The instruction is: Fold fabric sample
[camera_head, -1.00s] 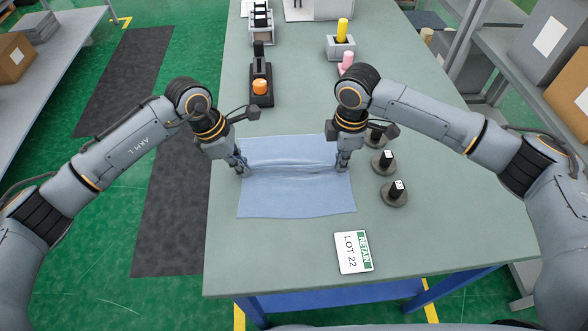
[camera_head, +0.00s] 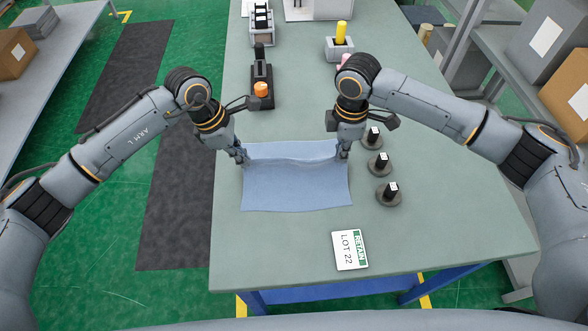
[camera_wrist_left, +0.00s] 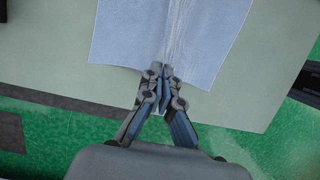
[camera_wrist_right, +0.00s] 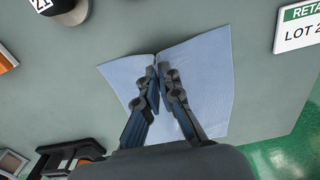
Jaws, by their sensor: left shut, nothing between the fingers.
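The fabric sample (camera_head: 297,187) is a light blue cloth on the table, with a sagging raised crease across its far part between my grippers. My left gripper (camera_head: 243,161) is shut at the cloth's left edge. In the left wrist view its fingertips (camera_wrist_left: 162,70) meet at the edge where wrinkles run out; I see no cloth clearly between them. My right gripper (camera_head: 343,155) is at the right edge, and in the right wrist view its fingertips (camera_wrist_right: 160,68) are close together on a pinched notch of the cloth (camera_wrist_right: 205,75). The cloth's near part lies flat.
A white "RETAIN LOT 22" card (camera_head: 350,250) lies near the table's front. Several dark weights (camera_head: 388,193) stand right of the cloth. A black device with an orange knob (camera_head: 261,89) and a grey holder with a yellow cylinder (camera_head: 340,46) stand behind. The table (camera_head: 440,235) is clear at front right.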

